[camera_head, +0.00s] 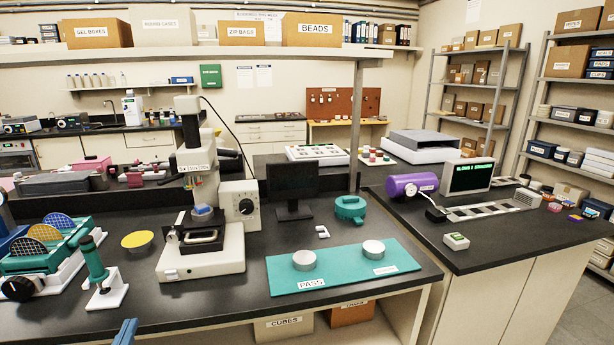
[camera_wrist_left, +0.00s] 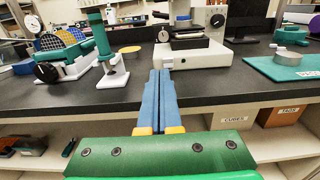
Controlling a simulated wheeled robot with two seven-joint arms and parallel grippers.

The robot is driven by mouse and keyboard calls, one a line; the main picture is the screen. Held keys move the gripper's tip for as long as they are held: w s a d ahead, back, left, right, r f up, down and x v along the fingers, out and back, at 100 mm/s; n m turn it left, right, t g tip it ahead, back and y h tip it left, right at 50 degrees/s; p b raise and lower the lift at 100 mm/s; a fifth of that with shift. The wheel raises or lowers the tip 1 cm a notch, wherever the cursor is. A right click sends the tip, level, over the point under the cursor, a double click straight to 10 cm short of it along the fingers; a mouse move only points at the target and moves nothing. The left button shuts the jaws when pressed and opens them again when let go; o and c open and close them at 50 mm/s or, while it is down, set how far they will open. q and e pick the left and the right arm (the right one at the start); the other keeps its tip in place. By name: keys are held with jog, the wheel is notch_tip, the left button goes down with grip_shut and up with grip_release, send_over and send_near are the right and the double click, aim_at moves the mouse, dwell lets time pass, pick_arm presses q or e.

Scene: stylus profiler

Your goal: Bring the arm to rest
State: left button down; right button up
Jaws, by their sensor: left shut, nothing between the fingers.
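My left gripper (camera_head: 125,332) shows only as blue fingertips at the bottom edge of the head view. In the left wrist view the same gripper (camera_wrist_left: 160,74) has its two blue fingers pressed together, with nothing between them. It is in front of the bench's front edge, apart from everything on the bench. The stylus profiler (camera_head: 203,264) stands on the black bench (camera_head: 240,318), beyond the gripper. It also shows in the wrist view (camera_wrist_left: 192,54). The rest of my left arm is out of the head view. My right gripper is not in view.
A teal-handled tool on a white stand (camera_head: 105,292) and a rack of discs (camera_head: 45,262) are at left. A yellow disc (camera_head: 138,240) lies beside the profiler. A teal mat (camera_head: 345,268) bears two metal discs at right. Labelled boxes (camera_wrist_left: 283,113) sit under the bench.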

pick_arm(q)
jog(key=s+d+f+n+g, duration=0.1)
jog(key=s+f+n+g, duration=0.35)
jog(key=f, duration=0.65)
jog(key=s+f+n+g+h, duration=0.1)
jog(key=s+f+n+g, duration=0.1)
jog(key=s+f+n, duration=0.65)
jog(key=s+d+f+n+g, duration=0.15)
jog(key=f+n+g, duration=0.25)
jog(key=f, duration=0.9)
jog(key=s+d+f+n+g+h, duration=0.1)
jog(key=s+d+f+n+g, duration=0.1)
jog(key=s+d+f+n, duration=0.2)
jog(key=s+d+f+n+g+h, duration=0.1)
jog(key=s+d+f+n, duration=0.3)
jog(key=s, duration=0.7)
jog(key=s+d+f+n+g+h, duration=0.1)
jog(key=s+d+f+n+g, duration=0.2)
jog(key=s+n, duration=0.3)
jog(key=shift+s+d+f, duration=0.45)
jog(key=shift+s, duration=0.55)
